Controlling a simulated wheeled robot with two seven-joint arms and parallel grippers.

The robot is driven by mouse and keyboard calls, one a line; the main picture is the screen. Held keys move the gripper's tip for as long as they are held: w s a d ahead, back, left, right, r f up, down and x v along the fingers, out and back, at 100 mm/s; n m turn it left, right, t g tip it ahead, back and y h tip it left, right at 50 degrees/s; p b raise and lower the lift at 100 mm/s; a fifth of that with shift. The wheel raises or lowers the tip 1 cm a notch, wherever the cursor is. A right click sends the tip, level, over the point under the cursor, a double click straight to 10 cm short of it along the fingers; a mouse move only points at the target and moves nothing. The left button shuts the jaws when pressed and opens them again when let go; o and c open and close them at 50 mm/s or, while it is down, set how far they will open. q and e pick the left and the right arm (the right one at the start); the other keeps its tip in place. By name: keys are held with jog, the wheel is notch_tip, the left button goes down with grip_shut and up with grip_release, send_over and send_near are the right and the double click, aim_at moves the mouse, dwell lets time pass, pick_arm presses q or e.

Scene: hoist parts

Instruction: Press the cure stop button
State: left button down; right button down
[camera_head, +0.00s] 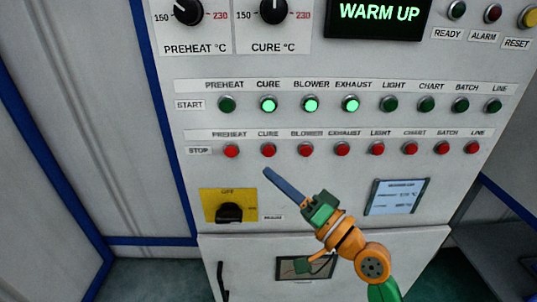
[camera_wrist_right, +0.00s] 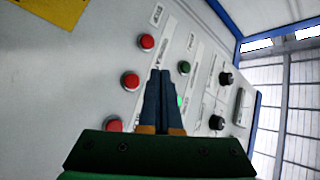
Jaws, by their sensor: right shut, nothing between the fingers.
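The red cure stop button (camera_head: 269,150) is the second from the left in the stop row under its CURE label. In the right wrist view the cure stop button (camera_wrist_right: 130,81) is the middle of three red buttons, left of the fingers. My right gripper (camera_head: 267,172) is shut and empty, its blue fingertips just below the cure stop button in the head view. I cannot tell how far they are from the panel. In the wrist view the right gripper (camera_wrist_right: 161,73) points at the panel. The cure start button (camera_head: 269,104) is lit green. My left gripper is not in view.
Neighbouring preheat stop (camera_head: 231,151) and blower stop (camera_head: 305,149) buttons flank it. Blower and exhaust start buttons are also lit. A black rotary switch (camera_head: 229,212) on a yellow plate sits lower left. A small screen (camera_head: 397,197) is lower right. The display (camera_head: 378,15) reads WARM UP.

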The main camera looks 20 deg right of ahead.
aim_at(263, 150)
jog(key=shift+w+d+b, duration=0.25)
jog(key=shift+w, duration=0.6)
jog(key=shift+w+d+b, duration=0.25)
jog(key=shift+w, duration=0.55)
jog(key=shift+w+d+b, duration=0.25)
jog(key=shift+w, duration=0.6)
jog(key=shift+w+d, duration=0.15)
jog(key=shift+w, duration=0.25)
jog(key=shift+w+d+b, duration=0.1)
jog(key=shift+w+b, duration=0.3)
jog(key=shift+b, duration=0.15)
dwell(0.4)
dwell(0.3)
jog(key=shift+s+a+p, duration=0.25)
jog(key=shift+s+p, duration=0.2)
jog(key=shift+s, duration=0.4)
